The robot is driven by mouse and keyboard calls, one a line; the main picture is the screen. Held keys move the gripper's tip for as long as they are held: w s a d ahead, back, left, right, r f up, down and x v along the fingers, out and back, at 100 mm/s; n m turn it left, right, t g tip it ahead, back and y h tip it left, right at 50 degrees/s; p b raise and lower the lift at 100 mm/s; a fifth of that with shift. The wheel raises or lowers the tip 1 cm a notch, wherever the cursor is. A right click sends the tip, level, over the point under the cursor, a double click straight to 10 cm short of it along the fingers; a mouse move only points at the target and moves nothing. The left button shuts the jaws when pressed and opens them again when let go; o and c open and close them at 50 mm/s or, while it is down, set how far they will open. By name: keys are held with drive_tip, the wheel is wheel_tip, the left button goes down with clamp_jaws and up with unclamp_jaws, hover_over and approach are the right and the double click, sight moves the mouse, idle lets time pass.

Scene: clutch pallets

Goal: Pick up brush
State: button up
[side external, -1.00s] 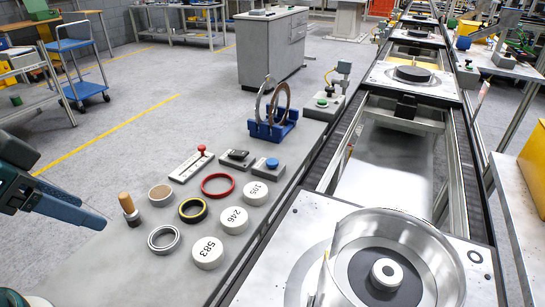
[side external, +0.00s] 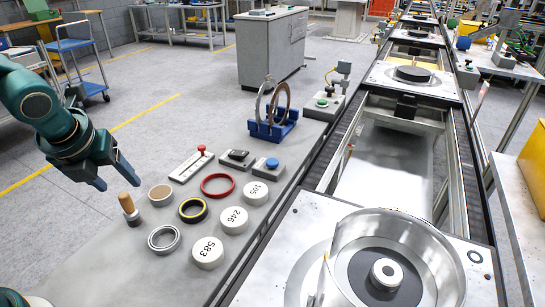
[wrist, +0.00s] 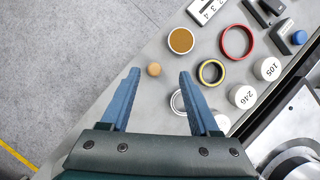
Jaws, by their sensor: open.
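The brush (side external: 128,206) stands upright on the grey table near its left edge, with a wooden handle on top and a dark and grey lower part. In the wrist view only the round top of its handle (wrist: 154,70) shows, ahead of the fingertips and between their lines. My gripper (side external: 118,184) is open and empty, above and just left of the brush in the side view. Its two blue fingers (wrist: 158,73) are spread apart in the wrist view. The fingers do not appear to touch the brush.
Close by stand a tan-filled cup (side external: 160,195), a yellow-black ring (side external: 193,210), a metal ring (side external: 164,239), a red ring (side external: 217,185) and white numbered discs (side external: 208,252). A blue rack (side external: 273,129) stands farther back. The conveyor (side external: 395,165) runs along the right.

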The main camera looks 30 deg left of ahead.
sight(123, 196)
drive_tip(key=shift+s+a+f+g, duration=0.1)
drive_tip(key=shift+a+f+g, duration=0.05)
drive_tip(key=shift+f, duration=0.4)
drive_tip(key=shift+s+a+f+g, duration=0.1)
drive_tip(key=shift+a+f+g, duration=0.05)
drive_tip(key=shift+f, duration=0.35)
drive_tip(key=shift+x, duration=2.2)
drive_tip(key=shift+w, duration=0.1)
clamp_jaws()
